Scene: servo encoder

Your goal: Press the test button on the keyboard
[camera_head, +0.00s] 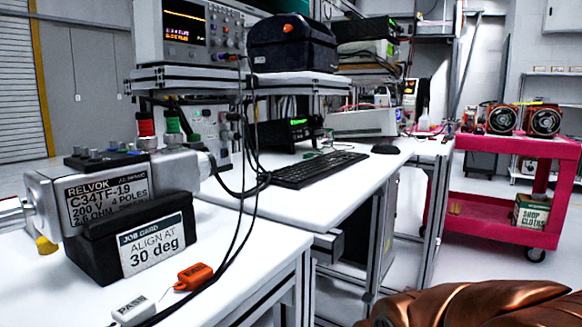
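A black keyboard (318,169) lies flat on the white bench beyond the near worktop, around the middle of the view. Its keys are too small to read, and I cannot make out which one is the test button. Black cables hang in front of its left end. My gripper's fingers do not show in this view.
A motor (110,192) sits on a black block with a job card (152,245) reading "ALIGN AT 30 deg". An orange tag (194,276) and a white PASS tag (132,310) lie nearby. A black mouse (385,149) is right of the keyboard. A pink cart (500,232) stands right.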

